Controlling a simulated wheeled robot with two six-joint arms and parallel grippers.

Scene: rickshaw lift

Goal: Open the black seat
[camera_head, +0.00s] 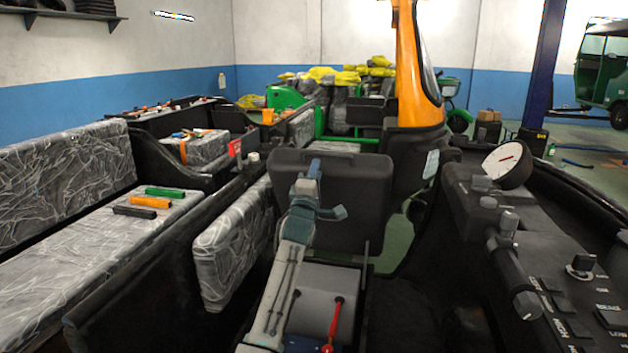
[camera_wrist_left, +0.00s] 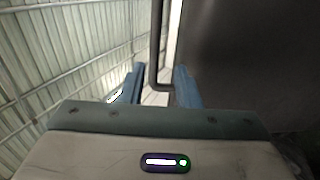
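The black seat (camera_head: 358,190) stands tilted up in the middle of the head view, with its broad face toward me. A thin prop-like rod (camera_head: 364,265) shows below its right side. My left gripper (camera_head: 312,172) is in front of the seat's upper left part. In the left wrist view, my left gripper (camera_wrist_left: 158,88) has its blue fingers apart. A dark surface (camera_wrist_left: 245,60), likely the seat, fills the right of that view. My right gripper is not in view.
A grey box (camera_head: 318,290) with a red-handled lever (camera_head: 335,325) lies under the seat. A dashboard with a round gauge (camera_head: 507,165) stands at right. Wrapped benches (camera_head: 90,250) with colored blocks are at left. An orange pillar (camera_head: 418,70) rises behind the seat.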

